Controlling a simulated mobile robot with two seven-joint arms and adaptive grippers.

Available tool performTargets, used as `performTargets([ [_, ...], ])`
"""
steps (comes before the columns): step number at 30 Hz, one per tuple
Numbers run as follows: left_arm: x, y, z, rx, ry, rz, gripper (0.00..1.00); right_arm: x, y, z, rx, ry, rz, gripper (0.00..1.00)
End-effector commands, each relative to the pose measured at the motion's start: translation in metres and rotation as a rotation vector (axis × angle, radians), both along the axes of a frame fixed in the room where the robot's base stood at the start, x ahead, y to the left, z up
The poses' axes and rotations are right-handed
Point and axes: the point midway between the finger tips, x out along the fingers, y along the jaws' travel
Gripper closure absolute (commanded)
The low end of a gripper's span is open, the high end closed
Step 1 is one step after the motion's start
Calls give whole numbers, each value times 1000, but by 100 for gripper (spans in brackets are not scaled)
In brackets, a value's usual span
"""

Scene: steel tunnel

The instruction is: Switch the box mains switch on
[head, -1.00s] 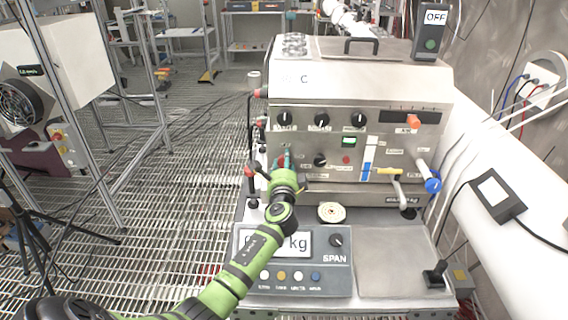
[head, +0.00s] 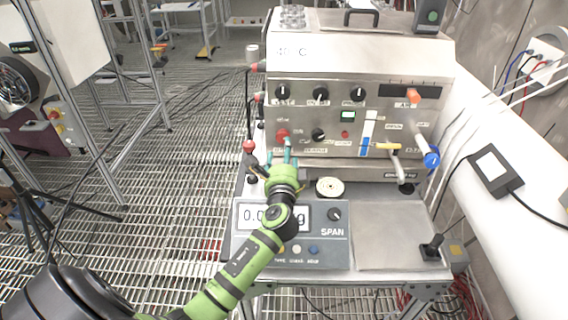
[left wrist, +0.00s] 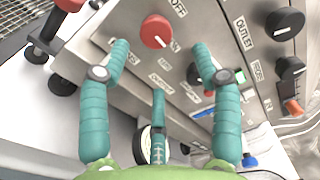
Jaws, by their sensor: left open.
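The box mains switch is a red round knob (head: 282,135) on the left of the steel box's front panel. It shows larger in the left wrist view (left wrist: 156,31), with an OFF label beside its top and another label lower right. My left gripper (head: 279,157) is open and empty, just below and in front of the knob. In the left wrist view its teal fingers (left wrist: 160,62) are spread, with the knob beyond the tips, apparently not touching. My right gripper is not in view.
A red-topped lever (head: 249,146) stands left of my fingers. A scale with a display and SPAN knob (head: 334,214) lies under my forearm. A round pale disc (head: 329,187) sits right of my wrist. A yellow-handled valve (head: 388,147) projects from the panel at right.

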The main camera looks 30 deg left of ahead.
Motion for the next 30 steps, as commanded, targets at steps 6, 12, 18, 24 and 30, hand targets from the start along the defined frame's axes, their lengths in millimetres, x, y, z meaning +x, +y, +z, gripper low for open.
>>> performTargets([
  [6, -27, -17, 0, 0, 0, -1, 36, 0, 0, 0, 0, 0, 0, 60],
  [12, -33, -21, 1, 2, -1, 0, 36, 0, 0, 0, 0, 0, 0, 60],
  [18, -33, -21, 1, 2, -1, 0, 36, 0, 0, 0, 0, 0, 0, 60],
  [24, -33, -21, 1, 1, -2, 0, 36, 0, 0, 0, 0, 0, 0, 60],
  [30, -33, -21, 1, 1, 0, 0, 36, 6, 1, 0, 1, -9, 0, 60],
])
